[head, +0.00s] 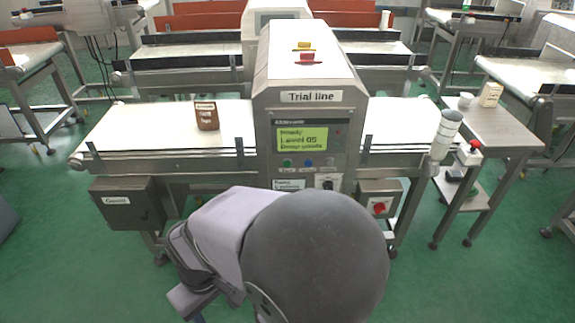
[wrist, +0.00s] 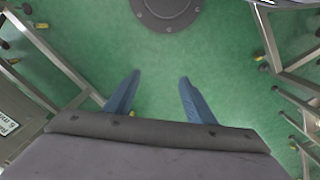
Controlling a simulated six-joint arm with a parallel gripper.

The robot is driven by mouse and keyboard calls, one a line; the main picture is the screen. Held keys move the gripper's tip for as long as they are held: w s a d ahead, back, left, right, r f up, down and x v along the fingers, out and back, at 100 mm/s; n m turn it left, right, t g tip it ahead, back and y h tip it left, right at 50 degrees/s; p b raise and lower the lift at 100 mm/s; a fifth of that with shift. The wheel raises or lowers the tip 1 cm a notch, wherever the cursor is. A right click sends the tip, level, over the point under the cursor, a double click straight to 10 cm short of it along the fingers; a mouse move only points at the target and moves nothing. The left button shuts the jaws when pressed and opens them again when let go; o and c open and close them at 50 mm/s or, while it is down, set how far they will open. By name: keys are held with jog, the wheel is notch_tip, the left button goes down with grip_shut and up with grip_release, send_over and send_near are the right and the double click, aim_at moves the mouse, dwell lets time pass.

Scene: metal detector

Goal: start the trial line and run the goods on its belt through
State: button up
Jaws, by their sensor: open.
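The trial line's metal detector (head: 308,90) stands in the middle of the head view under a "Trial line" sign. Its lit green screen (head: 301,139) reads "Ready", "Level 05" and a smaller line I cannot read surely. Below it are a green button (head: 287,163), a blue button (head: 308,163) and a dark switch (head: 328,182). A brown pack (head: 207,115) stands upright on the belt (head: 160,125), left of the detector. My gripper shows in the wrist view (wrist: 155,95), open and empty above the green floor. In the head view my arm hides the floor in front of the line.
A box with a red knob (head: 379,208) hangs below the belt, right of the detector. A grey "Guards" box (head: 128,203) hangs at left. A side table (head: 500,128) at right bears a small carton (head: 490,95) and a cup (head: 465,99). Other lines stand behind.

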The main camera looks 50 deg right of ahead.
grip_shut()
dwell(1.7)
